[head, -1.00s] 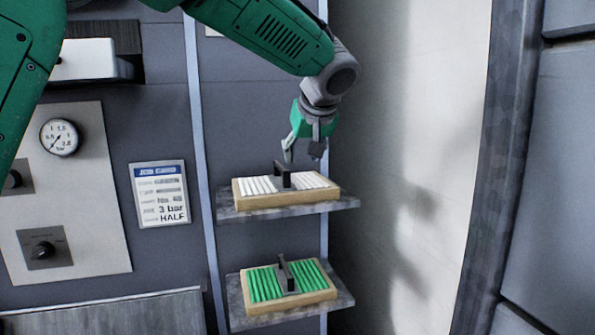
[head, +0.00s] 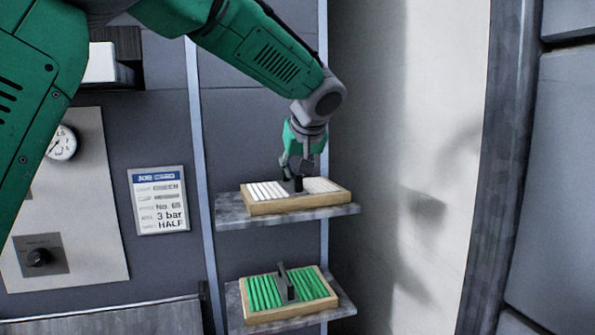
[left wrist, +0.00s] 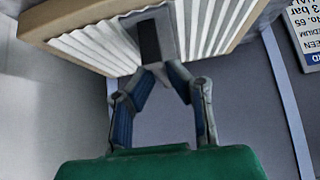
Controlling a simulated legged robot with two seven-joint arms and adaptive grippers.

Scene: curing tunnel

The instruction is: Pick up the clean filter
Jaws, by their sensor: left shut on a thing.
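The clean filter (head: 266,191) is a wooden-framed panel with white pleats and a dark handle across its middle. It is at the upper shelf (head: 290,217) in the head view. My left gripper (head: 298,178) is over its middle, with its fingers shut on the dark handle. In the left wrist view the filter (left wrist: 93,45) fills the top, and the fingertips of my left gripper (left wrist: 160,72) meet at the handle. I cannot tell whether the filter still touches the shelf. My right gripper is not in view.
A second filter (head: 263,291) with green pleats lies on the lower shelf (head: 345,303). A job card (head: 158,200) and a panel with a gauge (head: 62,143) and a knob (head: 39,257) are to the left. A pale curved wall (head: 440,130) stands to the right.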

